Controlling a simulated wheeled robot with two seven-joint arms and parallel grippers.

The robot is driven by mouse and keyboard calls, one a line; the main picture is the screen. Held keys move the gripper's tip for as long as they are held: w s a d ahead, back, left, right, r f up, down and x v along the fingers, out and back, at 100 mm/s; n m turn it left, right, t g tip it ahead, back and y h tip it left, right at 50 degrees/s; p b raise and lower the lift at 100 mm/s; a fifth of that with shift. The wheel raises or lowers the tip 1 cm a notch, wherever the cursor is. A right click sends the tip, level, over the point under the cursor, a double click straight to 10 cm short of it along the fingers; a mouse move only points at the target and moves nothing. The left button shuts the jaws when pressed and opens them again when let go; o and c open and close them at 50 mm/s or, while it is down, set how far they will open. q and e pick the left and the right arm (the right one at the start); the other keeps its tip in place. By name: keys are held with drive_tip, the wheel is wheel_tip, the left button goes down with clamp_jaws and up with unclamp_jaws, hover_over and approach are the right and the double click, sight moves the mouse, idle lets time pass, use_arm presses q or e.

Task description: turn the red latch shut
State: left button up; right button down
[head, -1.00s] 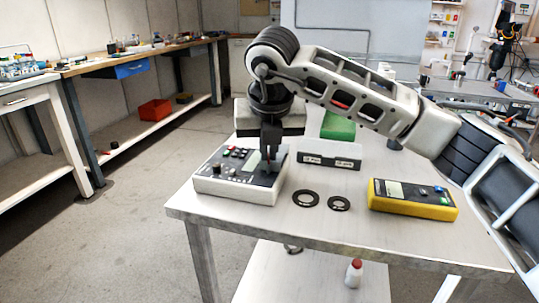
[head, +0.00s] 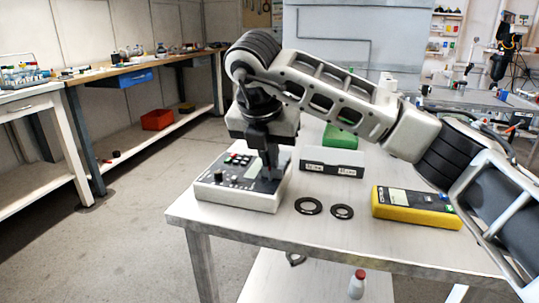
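I cannot make out a red latch for certain. My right gripper (head: 268,172) points straight down over the right part of a white control box (head: 236,197) with a dark panel, a pale screen, knobs and small red buttons. Its fingertips are at or just above the panel; I cannot tell whether they touch it, or how far apart they are. The gripper covers part of the panel and screen. A grey-white unit (head: 289,127) stands behind the gripper, largely hidden by my arm. My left gripper is out of view.
On the white table (head: 330,228) lie two black rings (head: 308,206) and a yellow meter (head: 412,208). A labelled white bin (head: 331,168) with a green thing (head: 341,137) stands behind. A red-capped bottle (head: 357,285) is on the lower shelf. The table's front right is clear.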

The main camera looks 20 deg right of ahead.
drive_tip(key=c, duration=1.6)
unclamp_jaws()
drive_tip(key=shift+r, duration=0.15)
